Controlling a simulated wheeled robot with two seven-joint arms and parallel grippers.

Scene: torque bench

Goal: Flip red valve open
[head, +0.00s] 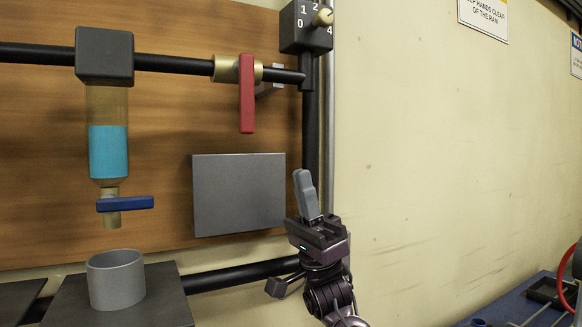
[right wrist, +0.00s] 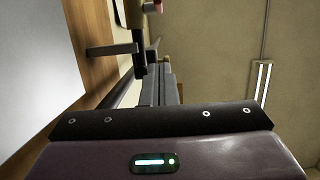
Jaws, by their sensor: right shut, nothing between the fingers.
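The red valve handle (head: 247,94) hangs straight down from a brass valve body (head: 226,69) on the black horizontal pipe (head: 180,64), across the pipe's line. My right gripper (head: 304,178) is shut and empty, its grey fingers pointing up. It is below and to the right of the red handle, clearly apart from it. In the right wrist view, a small red end piece (right wrist: 152,6) shows at the top edge; it may be the handle. My left gripper is not in view.
A grey box (head: 239,194) sits below the red handle, left of my right gripper. A dial box (head: 306,26) and vertical pipe stand right of the valve. A tube with blue liquid (head: 108,151), a blue lever (head: 125,203) and a grey cup (head: 116,280) are at left.

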